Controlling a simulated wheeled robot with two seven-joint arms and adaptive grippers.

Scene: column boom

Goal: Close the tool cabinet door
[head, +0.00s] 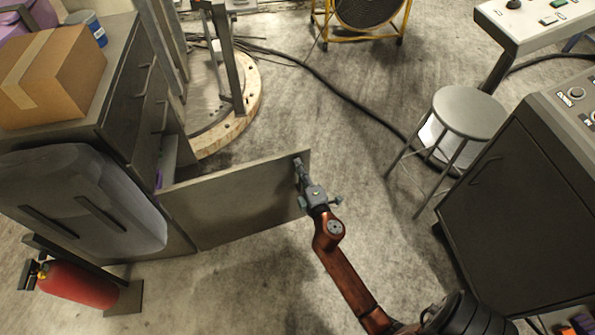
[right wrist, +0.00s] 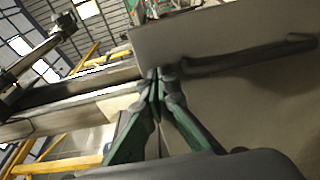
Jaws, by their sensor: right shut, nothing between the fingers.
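The tool cabinet door (head: 235,195) is a flat grey panel, standing wide open and reaching right from the dark cabinet (head: 125,100) in the head view. Its face fills the upper right of the right wrist view (right wrist: 220,100), with a dark bar handle (right wrist: 250,58) on it. My right gripper (head: 298,168) is at the door's free edge, on the handle side. In the right wrist view its fingertips (right wrist: 158,74) are shut and empty, close beside the handle's near end; I cannot tell whether they touch it. My left gripper is not in view.
A cardboard box (head: 55,75) sits on the cabinet. A round stool (head: 468,112) and a dark console (head: 520,205) are to the right. A cable (head: 340,92) crosses the floor behind the door.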

